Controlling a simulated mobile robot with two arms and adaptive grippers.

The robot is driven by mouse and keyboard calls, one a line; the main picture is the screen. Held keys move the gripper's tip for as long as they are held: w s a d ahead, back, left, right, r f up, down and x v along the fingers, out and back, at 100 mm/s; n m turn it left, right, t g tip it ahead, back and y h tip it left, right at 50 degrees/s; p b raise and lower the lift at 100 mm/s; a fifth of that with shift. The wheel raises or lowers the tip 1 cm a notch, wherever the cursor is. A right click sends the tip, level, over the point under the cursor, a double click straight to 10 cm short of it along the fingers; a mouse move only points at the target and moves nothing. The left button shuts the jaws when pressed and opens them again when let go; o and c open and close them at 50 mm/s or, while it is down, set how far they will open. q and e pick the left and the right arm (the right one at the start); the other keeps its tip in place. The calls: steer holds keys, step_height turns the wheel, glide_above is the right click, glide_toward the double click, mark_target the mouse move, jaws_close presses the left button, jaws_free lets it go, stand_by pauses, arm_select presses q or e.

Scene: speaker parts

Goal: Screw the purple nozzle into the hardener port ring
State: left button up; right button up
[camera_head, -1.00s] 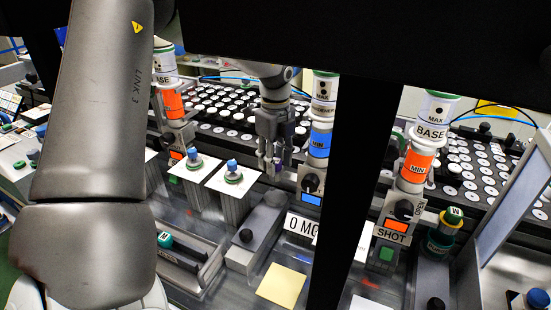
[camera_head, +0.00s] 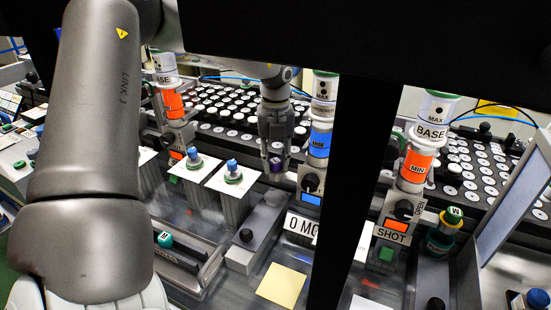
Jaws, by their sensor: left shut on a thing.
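My left gripper (camera_head: 276,158) hangs fingers-down near the middle of the head view. It is shut on the small dark purple nozzle (camera_head: 276,165), which shows between its fingertips and is partly covered by them. The gripper is just left of the dispenser column with the blue MIN band (camera_head: 319,140). The nozzle is held in the air, apart from that column as far as I can see. I cannot make out the hardener port ring clearly. My right gripper is not in view.
Two white stands (camera_head: 232,203) with green and blue parts on top are left of the gripper. Orange-banded BASE dispensers stand at left (camera_head: 173,103) and right (camera_head: 417,166). A rack of white-capped pieces (camera_head: 221,108) lies behind. A yellow note (camera_head: 281,286) lies in front.

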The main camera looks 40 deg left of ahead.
mark_target(275, 161)
arm_select(q)
steer(key=o, duration=0.9)
steer(key=shift+m, duration=0.3)
steer(key=shift+c, duration=0.2)
steer(key=shift+r, duration=0.1)
step_height(275, 161, up, 12)
